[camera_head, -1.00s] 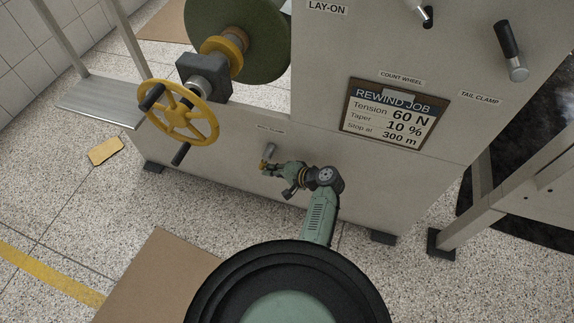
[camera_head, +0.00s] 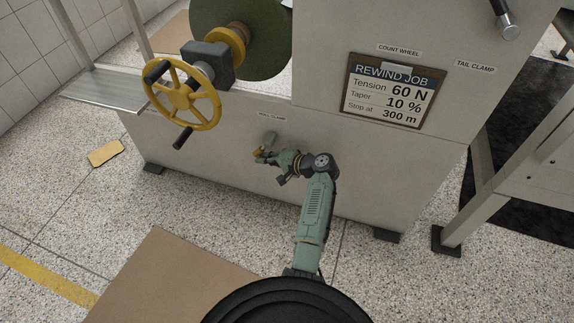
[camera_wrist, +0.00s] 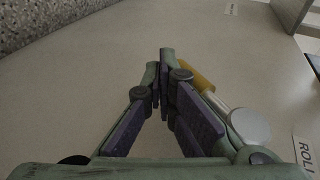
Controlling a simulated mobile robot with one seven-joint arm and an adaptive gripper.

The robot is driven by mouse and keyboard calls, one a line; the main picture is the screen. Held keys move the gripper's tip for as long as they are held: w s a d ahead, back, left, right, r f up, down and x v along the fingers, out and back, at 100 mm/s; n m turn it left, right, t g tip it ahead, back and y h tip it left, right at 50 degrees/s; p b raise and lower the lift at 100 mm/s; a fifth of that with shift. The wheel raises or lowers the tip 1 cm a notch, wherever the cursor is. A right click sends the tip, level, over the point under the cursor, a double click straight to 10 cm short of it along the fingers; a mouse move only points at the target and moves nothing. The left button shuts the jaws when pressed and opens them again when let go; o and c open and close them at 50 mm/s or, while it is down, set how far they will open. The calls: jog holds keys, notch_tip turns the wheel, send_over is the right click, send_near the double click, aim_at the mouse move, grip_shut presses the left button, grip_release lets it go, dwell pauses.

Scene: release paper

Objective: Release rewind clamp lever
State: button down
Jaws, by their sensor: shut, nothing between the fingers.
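In the wrist view the lever has a pale round end (camera_wrist: 250,126) and a yellow part (camera_wrist: 198,75), just right of my fingers. My gripper (camera_head: 264,157) is at the lever, shut and empty. In the wrist view its fingertips (camera_wrist: 163,62) are together beside the yellow part, which the right finger partly hides. I cannot tell whether they touch.
A yellow handwheel (camera_head: 182,95) and a green roll (camera_head: 240,35) stand out at the upper left. A "REWIND JOB" sign (camera_head: 392,92) is on the panel. A frame leg (camera_head: 470,210) stands at right. Open speckled floor (camera_head: 90,210) lies left, with a brown sheet (camera_head: 165,275).

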jog(key=shift+w+a+r+b, duration=0.1)
jog(key=shift+a+r+b, duration=0.1)
jog(key=shift+b, duration=0.1)
jog(key=shift+d, duration=0.15)
dwell(0.5)
jog(key=v, duration=1.2)
jog(key=shift+f, duration=0.2)
